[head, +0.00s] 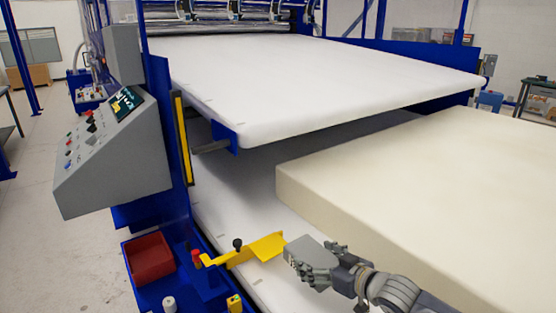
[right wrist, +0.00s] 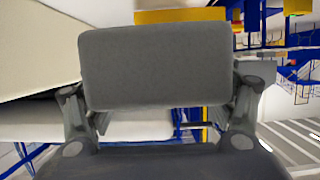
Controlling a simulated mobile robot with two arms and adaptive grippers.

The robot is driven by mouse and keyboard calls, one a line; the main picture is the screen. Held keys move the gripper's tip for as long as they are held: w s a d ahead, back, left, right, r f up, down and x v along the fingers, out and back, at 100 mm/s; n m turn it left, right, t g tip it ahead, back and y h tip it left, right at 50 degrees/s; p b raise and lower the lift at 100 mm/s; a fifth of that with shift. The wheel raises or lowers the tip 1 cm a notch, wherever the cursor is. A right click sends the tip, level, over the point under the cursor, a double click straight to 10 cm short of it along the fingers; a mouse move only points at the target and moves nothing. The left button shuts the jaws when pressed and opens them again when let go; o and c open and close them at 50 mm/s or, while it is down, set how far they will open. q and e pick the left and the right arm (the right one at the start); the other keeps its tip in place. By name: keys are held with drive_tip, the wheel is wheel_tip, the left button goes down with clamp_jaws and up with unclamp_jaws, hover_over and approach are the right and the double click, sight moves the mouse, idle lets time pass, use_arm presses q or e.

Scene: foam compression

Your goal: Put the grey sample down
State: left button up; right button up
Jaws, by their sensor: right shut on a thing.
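The grey sample (right wrist: 155,65) is a rounded grey block that fills the upper middle of the right wrist view. It also shows in the head view as a small grey block (head: 300,250) at the tip of my right arm. My right gripper (head: 318,272) is shut on it, and its fingers sit at the block's two sides in the right wrist view. In the head view the block is beside the end of a yellow plate (head: 262,247); I cannot tell if they touch. My left gripper is not in view.
A large cream foam block (head: 420,180) lies at the right, partly between the white upper platen (head: 320,85) and the white lower bed (head: 225,205). A red bin (head: 149,258) and a grey control panel (head: 110,150) are at the left. Open floor lies beyond the panel.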

drive_tip(key=shift+s+a+r, duration=0.1)
drive_tip(key=shift+s+a, duration=0.1)
drive_tip(key=shift+s, duration=0.3)
drive_tip(key=s+r+n, duration=0.1)
drive_tip(key=s+r, duration=0.1)
drive_tip(key=s, duration=0.4)
drive_tip(key=shift+s+d+g+y, duration=0.15)
drive_tip(key=shift+d+g+y, duration=0.15)
drive_tip(key=shift+y, duration=0.1)
drive_tip(key=s+d+r+n+g+y, duration=0.1)
drive_tip(key=s+d, duration=0.1)
drive_tip(key=s, duration=0.3)
drive_tip(key=s+d+r+n+g+y, duration=0.1)
drive_tip(key=s+d+r, duration=0.1)
drive_tip(key=s, duration=0.3)
drive_tip(key=s+d+r+n+g, duration=0.1)
drive_tip(key=s+d, duration=0.1)
drive_tip(key=s, duration=0.3)
drive_tip(key=shift+s+d+r+y, duration=0.1)
drive_tip(key=shift+s+r+y, duration=0.2)
drive_tip(key=shift+y, duration=0.1)
